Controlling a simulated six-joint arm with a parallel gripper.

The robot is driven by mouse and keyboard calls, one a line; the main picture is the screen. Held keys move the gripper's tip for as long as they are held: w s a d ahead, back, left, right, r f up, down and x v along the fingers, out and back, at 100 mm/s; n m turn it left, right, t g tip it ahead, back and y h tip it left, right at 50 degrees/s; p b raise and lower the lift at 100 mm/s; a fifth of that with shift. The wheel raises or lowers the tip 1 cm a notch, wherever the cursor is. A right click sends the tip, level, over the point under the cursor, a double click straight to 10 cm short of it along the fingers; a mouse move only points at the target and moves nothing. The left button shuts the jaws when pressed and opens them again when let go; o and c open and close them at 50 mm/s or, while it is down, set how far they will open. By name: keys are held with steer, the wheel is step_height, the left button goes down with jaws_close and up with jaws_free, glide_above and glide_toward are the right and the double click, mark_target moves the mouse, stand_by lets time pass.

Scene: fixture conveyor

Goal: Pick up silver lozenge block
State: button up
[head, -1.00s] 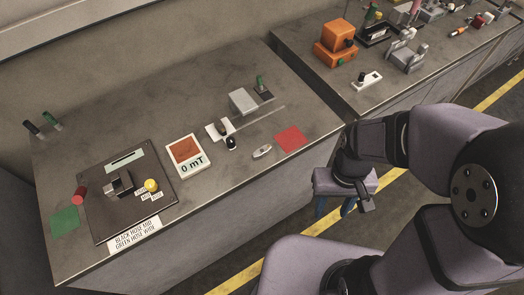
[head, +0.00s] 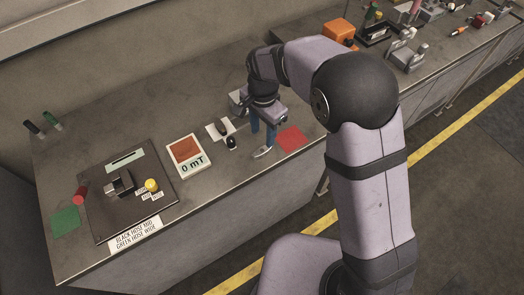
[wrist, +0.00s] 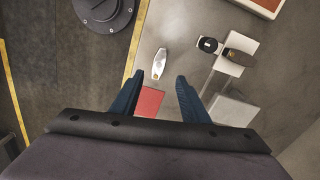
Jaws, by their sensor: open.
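The silver lozenge block (head: 262,151) lies flat on the grey bench, left of a red square. In the wrist view the lozenge block (wrist: 159,64) is a small pale elongated piece with a brownish mark at one end. My gripper (head: 263,137) is over the bench, close to the block in the head view. In the wrist view my gripper (wrist: 157,82) has its two blue fingers spread apart, with nothing between them. The block shows just beyond the fingertips, and they do not appear to touch it. The exact height of the fingers cannot be told.
The red square (head: 291,140) lies beside the block. Two dark pieces, one on a white plate (head: 215,131), sit to the left. A grey box (head: 236,103) is partly hidden behind my arm. The bench's front edge is close.

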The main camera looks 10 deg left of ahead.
mark_target(262, 150)
steer(key=shift+m, duration=0.6)
steer(key=shift+f+p, duration=0.45)
steer(key=shift+f, duration=0.6)
steer(key=shift+s+f+p, duration=0.25)
steer(key=shift+f+p, duration=1.1)
steer(key=shift+f, duration=1.25)
jaws_close()
